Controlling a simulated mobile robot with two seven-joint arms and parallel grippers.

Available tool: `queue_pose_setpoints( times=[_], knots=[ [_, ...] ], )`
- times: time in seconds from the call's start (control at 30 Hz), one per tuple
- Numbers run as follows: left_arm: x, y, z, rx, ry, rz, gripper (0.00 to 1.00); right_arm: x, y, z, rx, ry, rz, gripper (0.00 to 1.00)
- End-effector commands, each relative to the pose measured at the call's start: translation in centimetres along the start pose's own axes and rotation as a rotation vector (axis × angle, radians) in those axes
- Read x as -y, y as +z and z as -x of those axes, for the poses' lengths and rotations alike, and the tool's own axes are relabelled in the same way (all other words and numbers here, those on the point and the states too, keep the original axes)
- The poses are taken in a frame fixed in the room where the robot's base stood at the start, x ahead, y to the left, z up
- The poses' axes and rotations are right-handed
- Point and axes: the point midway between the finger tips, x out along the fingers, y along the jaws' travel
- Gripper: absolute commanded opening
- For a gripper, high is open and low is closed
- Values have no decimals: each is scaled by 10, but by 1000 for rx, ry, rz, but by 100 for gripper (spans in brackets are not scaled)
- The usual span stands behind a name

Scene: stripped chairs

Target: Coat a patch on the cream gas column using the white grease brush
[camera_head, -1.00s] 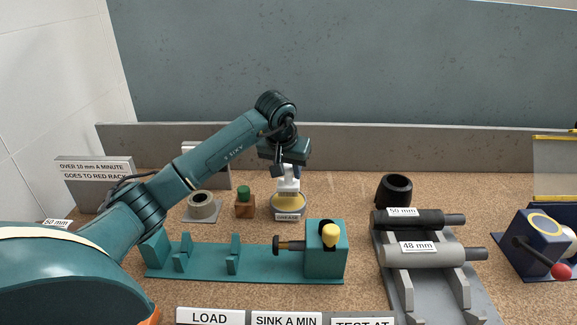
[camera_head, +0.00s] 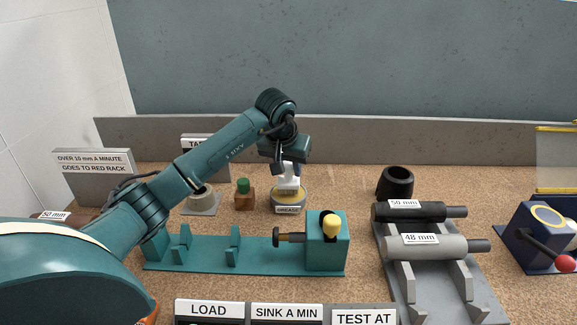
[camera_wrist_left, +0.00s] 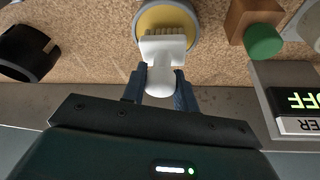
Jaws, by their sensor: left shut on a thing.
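My left gripper (camera_head: 287,167) is shut on the white grease brush (camera_head: 289,182). In the left wrist view the brush (camera_wrist_left: 162,55) sits between the two fingers (camera_wrist_left: 160,84), with its bristle end at the edge of the round grease pot (camera_wrist_left: 168,18). The pot (camera_head: 289,200) holds yellow grease and has a GREASE label; whether the bristles touch the grease I cannot tell. On the grey rack lie two columns: a black one marked 50 mm (camera_head: 429,212) and a pale grey-cream one marked 48 mm (camera_head: 432,248). My right gripper is not in view.
A teal fixture (camera_head: 240,257) with a yellow knob stands in front of the pot. A green-topped wooden block (camera_head: 244,194) and a grey-white ring piece (camera_head: 201,200) are left of it. A black cup (camera_head: 396,182) stands behind the rack. A blue unit with a red-ended lever (camera_head: 545,240) is at right.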

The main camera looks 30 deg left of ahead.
Motion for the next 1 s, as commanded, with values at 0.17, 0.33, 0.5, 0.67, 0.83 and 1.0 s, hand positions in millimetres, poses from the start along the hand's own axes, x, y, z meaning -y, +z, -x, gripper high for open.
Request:
queue_pose_setpoints(
  times=[0.17,0.33,0.5,0.67,0.83,1.0],
  knots=[
    [0,0,-1,-1,0,0,11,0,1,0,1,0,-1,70],
    [0,1,-3,-1,0,0,11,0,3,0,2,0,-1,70],
    [0,2,-5,-1,0,0,11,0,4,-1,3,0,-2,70],
    [0,3,-7,-1,-1,0,11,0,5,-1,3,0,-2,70],
    [0,3,-9,-1,-1,0,11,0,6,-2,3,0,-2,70],
    [0,3,-9,-1,-1,0,11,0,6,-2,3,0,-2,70]
  ],
)
